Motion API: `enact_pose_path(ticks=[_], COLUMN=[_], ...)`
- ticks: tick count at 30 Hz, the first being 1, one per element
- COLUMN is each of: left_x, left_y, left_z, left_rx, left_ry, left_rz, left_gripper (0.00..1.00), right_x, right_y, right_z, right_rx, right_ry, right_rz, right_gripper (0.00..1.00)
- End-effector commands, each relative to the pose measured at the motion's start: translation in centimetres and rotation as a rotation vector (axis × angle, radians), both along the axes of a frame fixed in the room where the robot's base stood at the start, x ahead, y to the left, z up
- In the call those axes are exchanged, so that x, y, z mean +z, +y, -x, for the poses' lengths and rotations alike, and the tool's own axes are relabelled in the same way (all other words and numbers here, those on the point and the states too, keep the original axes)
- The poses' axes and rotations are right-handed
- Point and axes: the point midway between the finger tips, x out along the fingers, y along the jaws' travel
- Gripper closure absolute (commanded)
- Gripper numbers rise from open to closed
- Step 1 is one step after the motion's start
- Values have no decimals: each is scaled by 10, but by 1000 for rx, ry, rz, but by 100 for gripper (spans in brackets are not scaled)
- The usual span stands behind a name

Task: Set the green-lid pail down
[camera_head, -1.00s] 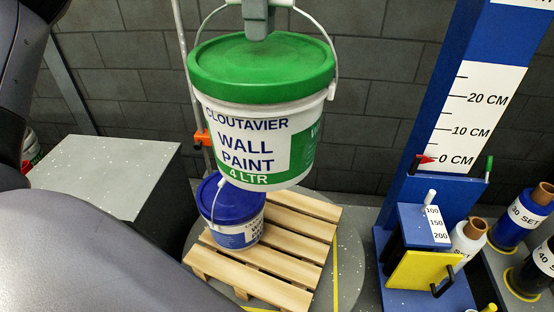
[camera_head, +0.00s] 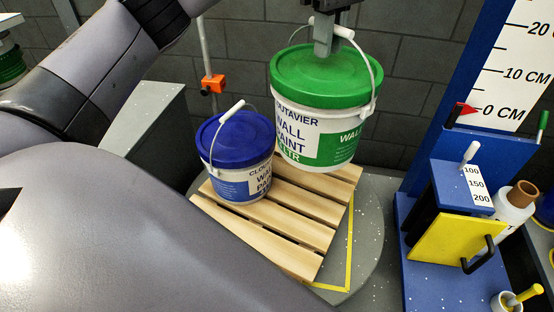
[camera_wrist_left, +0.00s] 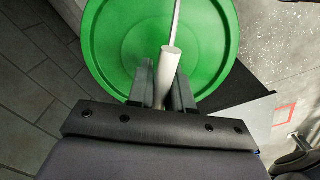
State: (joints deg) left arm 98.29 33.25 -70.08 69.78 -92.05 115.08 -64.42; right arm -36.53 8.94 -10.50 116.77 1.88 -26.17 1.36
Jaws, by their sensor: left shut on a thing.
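The green-lid pail (camera_head: 318,110), white with a wall paint label, is over the back right part of the wooden pallet (camera_head: 290,250). I cannot tell whether its base touches the slats. My left gripper (camera_head: 326,45) is above its lid, shut on its raised handle. The left wrist view shows the gripper (camera_wrist_left: 161,90) around the pale handle grip (camera_wrist_left: 168,65), with the green lid (camera_wrist_left: 110,40) below. A smaller blue-lid pail (camera_head: 235,155) stands on the pallet's left side, close beside the green-lid pail. My right gripper is out of view.
The pallet sits on a round grey plate (camera_head: 368,225) with yellow lines. A blue stand with a height scale (camera_head: 512,70) and a yellow plate (camera_head: 455,240) are at the right. A grey box (camera_head: 150,120) is at the left. The pallet's front slats are clear.

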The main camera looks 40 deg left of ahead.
Motion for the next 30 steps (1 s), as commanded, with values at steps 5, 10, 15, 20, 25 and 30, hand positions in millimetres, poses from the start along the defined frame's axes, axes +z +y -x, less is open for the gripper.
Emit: enact_pose_path(ticks=[5, 10, 15, 20, 25, 30], left_x=[-19, -54, -99, -139, -166, -175], left_y=[0, 1, 1, 0, 0, 0], left_z=[-4, -4, -3, -3, -4, -4], left_rx=[-25, -28, -27, -27, -25, -25], left_ry=[5, 8, 9, 8, 5, 4], left_rz=[1, 0, 0, 1, 1, 1], left_gripper=[100, 100, 100, 100, 100, 100], right_x=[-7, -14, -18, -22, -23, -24], right_y=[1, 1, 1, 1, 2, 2], right_z=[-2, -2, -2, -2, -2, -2], right_rx=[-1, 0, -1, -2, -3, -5], right_ry=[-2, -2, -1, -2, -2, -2], right_rz=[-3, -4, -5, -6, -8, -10], right_gripper=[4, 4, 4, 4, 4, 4])
